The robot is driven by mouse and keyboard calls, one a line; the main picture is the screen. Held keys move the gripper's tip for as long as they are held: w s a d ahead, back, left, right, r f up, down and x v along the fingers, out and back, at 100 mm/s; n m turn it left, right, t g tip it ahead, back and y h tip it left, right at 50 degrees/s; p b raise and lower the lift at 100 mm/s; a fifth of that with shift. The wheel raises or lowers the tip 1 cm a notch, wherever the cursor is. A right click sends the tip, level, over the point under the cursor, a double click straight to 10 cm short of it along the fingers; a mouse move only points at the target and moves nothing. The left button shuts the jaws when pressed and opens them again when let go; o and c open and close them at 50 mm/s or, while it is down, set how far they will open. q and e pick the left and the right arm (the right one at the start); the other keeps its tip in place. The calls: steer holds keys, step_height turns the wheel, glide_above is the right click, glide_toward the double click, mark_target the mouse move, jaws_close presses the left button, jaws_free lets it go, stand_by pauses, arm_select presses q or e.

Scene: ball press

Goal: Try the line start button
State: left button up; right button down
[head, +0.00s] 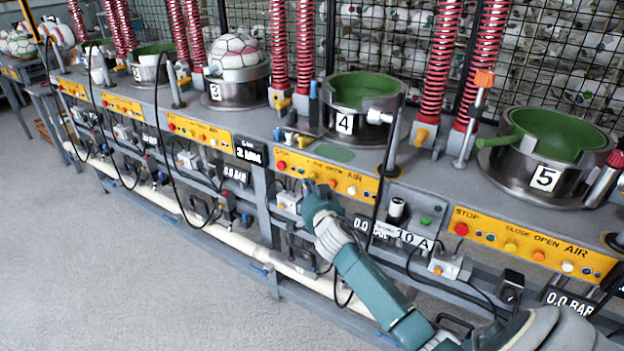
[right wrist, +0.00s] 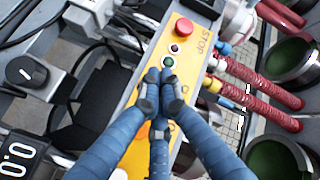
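My right gripper (head: 309,190) reaches the left part of station 4's yellow control panel (head: 345,181). In the right wrist view its blue fingers (right wrist: 160,88) are drawn together, with nothing seen between them. A green button (right wrist: 168,62) shows just past the fingertips; whether they touch it or the panel I cannot tell. A red stop button (right wrist: 184,27) sits farther up the same panel, beside the word STOP. Another green button (head: 426,221) is on the grey box right of that panel. No label reading line start is legible. My left gripper is not in view.
Station 4's press bowl (head: 361,104) and station 5's bowl (head: 548,150) stand on the grey bench behind the panels. A black cable (head: 382,150) hangs by station 4. Station 5's yellow panel (head: 529,247) is at the right. Open floor (head: 130,270) lies in front.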

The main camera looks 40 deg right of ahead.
steer(key=shift+w+d+r, duration=0.1)
steer(key=shift+w+d, duration=0.05)
steer(key=shift+d, duration=0.25)
stand_by(0.7)
stand_by(0.3)
steer(key=shift+s+a, duration=0.35)
steer(key=shift+a, duration=0.45)
steer(key=shift+s+a, duration=0.3)
steer(key=shift+a, duration=0.45)
steer(key=shift+s+a, duration=0.35)
steer(key=shift+a, duration=0.45)
steer(key=shift+s+a, duration=0.3)
steer(key=shift+a, duration=0.45)
